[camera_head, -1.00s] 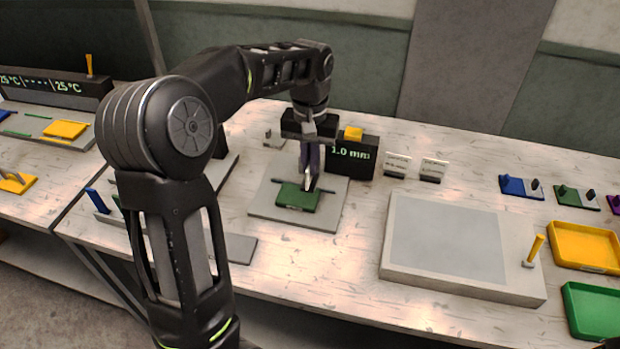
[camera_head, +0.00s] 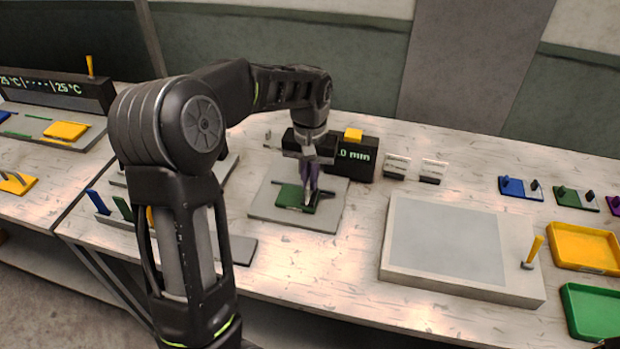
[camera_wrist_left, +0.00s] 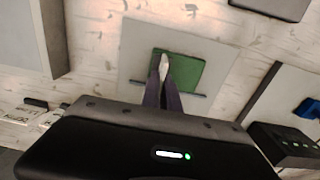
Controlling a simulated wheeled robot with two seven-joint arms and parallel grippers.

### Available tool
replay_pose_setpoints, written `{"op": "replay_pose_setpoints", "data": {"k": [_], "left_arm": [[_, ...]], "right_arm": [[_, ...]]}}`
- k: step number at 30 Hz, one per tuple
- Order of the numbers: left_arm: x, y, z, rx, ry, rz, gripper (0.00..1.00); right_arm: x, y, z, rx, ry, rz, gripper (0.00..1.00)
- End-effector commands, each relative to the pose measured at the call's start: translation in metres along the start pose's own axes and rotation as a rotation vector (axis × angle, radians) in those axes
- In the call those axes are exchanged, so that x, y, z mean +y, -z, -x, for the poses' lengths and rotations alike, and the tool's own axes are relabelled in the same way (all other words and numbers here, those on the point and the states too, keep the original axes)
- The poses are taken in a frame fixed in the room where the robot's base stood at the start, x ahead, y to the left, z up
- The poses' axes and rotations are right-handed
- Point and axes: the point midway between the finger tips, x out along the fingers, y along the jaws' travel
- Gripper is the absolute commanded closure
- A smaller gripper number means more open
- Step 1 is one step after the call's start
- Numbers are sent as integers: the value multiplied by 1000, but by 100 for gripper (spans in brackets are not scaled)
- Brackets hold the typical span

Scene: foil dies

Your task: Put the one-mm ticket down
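My left gripper (camera_head: 309,207) points down over a flat green piece (camera_head: 289,197), its tips at the right part of that piece. The green piece lies on a grey plate (camera_head: 262,208). In the left wrist view the dark fingers (camera_wrist_left: 163,72) come close together over the green piece (camera_wrist_left: 187,73). A pale sliver shows at the tips; I cannot tell whether it is a thin ticket or the fingertips. Two small white cards, one (camera_head: 398,160) left of the other (camera_head: 434,166), stand in dark holders right of the display. My right gripper is not in view.
A black display box (camera_head: 359,160) reading mm, a yellow block (camera_head: 353,135) on top, stands just behind the gripper. A wide pale pad (camera_head: 395,262) lies to the right, with yellow (camera_head: 555,262) and green (camera_head: 568,291) trays beyond. Bare table lies between plate and pad.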

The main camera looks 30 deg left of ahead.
Motion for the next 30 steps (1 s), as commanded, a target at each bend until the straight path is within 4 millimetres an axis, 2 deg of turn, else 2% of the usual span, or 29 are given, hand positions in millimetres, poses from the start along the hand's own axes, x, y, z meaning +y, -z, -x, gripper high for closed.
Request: {"op": "replay_pose_setpoints", "data": {"k": [1, 3, 9, 17, 22, 26, 30], "left_arm": [[0, 0, -3, -1, 0, 0, 100], [0, 0, -2, -1, 0, 0, 90], [0, 0, -2, -1, 0, 0, 74], [0, 0, -1, -1, 0, 0, 74], [0, 0, 7, 1, 0, -1, 74], [1, 1, 25, 4, -1, -1, 74], [1, 1, 53, 5, -2, 0, 74]], "right_arm": [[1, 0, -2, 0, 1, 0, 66], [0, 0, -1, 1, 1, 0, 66], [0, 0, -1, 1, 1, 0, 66], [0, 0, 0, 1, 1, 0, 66], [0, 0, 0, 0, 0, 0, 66], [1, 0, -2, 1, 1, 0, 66], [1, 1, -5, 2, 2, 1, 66]]}}
